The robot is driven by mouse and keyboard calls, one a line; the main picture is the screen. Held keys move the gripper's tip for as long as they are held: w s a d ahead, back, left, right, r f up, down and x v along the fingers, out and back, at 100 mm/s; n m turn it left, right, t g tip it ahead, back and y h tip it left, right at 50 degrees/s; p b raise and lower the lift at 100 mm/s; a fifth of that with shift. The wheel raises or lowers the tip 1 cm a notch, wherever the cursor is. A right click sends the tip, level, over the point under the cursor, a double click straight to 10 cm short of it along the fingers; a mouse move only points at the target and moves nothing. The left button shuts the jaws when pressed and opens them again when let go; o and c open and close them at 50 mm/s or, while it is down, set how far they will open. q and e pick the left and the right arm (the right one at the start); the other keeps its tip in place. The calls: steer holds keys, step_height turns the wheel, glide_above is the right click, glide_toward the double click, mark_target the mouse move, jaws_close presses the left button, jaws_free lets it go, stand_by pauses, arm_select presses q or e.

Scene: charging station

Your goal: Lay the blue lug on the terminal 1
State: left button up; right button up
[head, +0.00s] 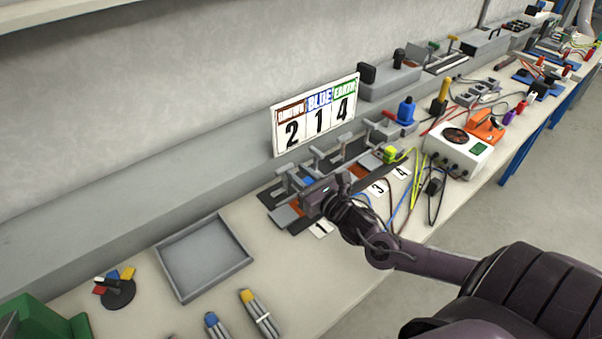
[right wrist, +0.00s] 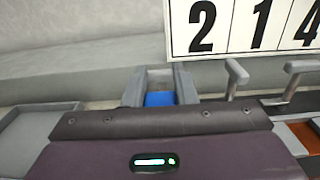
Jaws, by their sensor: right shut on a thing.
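My right gripper (head: 310,196) is over the terminal row by the number 1 card (head: 320,228). In the right wrist view its body fills the lower part. A blue piece (right wrist: 160,99), which I take for the blue lug, sits between two grey upright sides there. A bit of blue (head: 309,181) also shows beside the gripper in the head view. The gripper is shut, apparently on this lug; the grip itself is mostly hidden. Terminal 1 (head: 286,215) is a dark base with a grey lever clamp, partly covered by my gripper. My left gripper is not in view.
The sign (head: 314,115) reads brown 2, blue 1, earth 4. More lever clamps stand to the right, with cards 3 (head: 378,188) and 4 (head: 401,173). A grey tray (head: 205,257) is at the left. A white meter box (head: 458,150) and loose cables lie to the right.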

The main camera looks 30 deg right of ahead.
steer(key=shift+f+b, duration=1.15)
steer(key=shift+f, duration=0.7)
steer(key=shift+p, duration=0.45)
steer(key=shift+f+b, duration=1.1)
steer(key=shift+f, duration=0.55)
steer(key=o, duration=1)
steer(key=shift+o, duration=0.2)
steer(key=shift+s, duration=0.1)
steer(key=shift+s+f, duration=0.1)
steer(key=shift+s, duration=0.3)
steer(key=shift+s+d, duration=0.15)
steer(key=shift+s, duration=1.55)
steer(key=shift+s+d, duration=0.15)
steer(key=shift+s, duration=1.55)
